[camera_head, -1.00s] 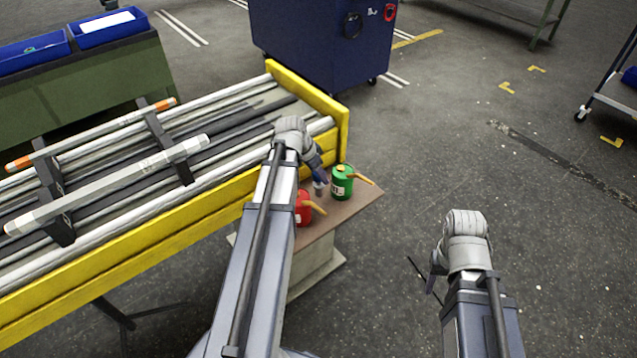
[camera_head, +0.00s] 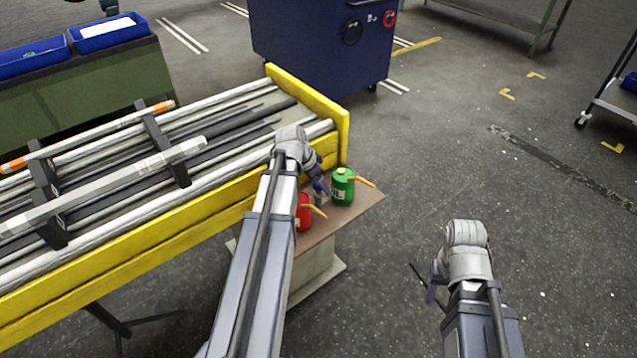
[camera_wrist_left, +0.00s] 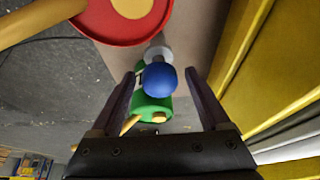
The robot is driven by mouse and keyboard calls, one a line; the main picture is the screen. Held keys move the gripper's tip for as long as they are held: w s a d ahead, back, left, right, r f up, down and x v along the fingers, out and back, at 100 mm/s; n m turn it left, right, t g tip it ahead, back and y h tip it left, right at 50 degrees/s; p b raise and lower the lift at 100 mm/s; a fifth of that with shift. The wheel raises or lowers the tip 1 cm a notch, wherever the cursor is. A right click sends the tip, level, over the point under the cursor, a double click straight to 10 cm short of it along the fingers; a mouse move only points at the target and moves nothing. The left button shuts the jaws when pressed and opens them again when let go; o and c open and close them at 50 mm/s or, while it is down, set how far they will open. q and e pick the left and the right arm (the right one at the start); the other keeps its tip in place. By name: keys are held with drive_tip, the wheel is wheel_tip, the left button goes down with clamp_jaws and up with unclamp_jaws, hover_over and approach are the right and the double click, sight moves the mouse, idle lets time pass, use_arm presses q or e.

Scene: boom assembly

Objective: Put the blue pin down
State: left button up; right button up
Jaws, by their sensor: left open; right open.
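The blue pin shows in the left wrist view as a round blue head (camera_wrist_left: 160,78) with a pale grey body beyond it. It appears to stand on the small brown-topped table (camera_head: 350,212), between the red can (camera_head: 303,214) and the green can (camera_head: 343,188). My left gripper (camera_head: 319,180) is over that table. In the left wrist view its open fingers are on either side of the blue head, with gaps visible at both sides. My right gripper (camera_head: 431,285) is open and empty above the floor at right.
A yellow-sided rack (camera_head: 200,208) holding long bars and tubes adjoins the small table at left. A dark blue cabinet (camera_head: 310,45) stands behind. Blue bins (camera_head: 105,32) sit on a green bench at far left.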

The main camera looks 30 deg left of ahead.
use_arm(q)
drive_tip(key=shift+p+v, duration=0.85)
drive_tip(key=p+v, duration=0.9)
drive_tip(key=v, duration=0.1)
drive_tip(key=shift+s+r+p, duration=0.15)
drive_tip(key=shift+r+p, duration=0.1)
drive_tip(key=shift+p, duration=0.15)
